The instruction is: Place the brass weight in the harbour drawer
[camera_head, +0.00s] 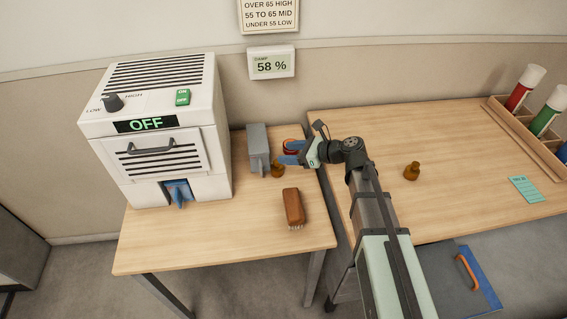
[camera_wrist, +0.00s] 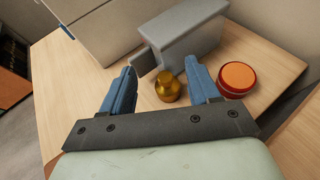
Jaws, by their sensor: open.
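A brass weight (camera_head: 277,169) stands on the left table beside a grey block-like object (camera_head: 258,147). In the wrist view the brass weight (camera_wrist: 168,90) shows between my two blue fingers. My gripper (camera_head: 287,154) is open above the table's right side, and the fingers (camera_wrist: 163,72) do not appear to touch the weight. A second, similar brass-coloured weight (camera_head: 411,171) stands alone on the right desk.
A red tin with an orange top (camera_wrist: 236,77) stands close to my right finger in the wrist view. A wooden brush (camera_head: 293,206) lies in front. A white machine (camera_head: 150,130) reading OFF fills the left. A gauge (camera_head: 271,64) reads 58 %. Bottles (camera_head: 525,88) stand in a rack.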

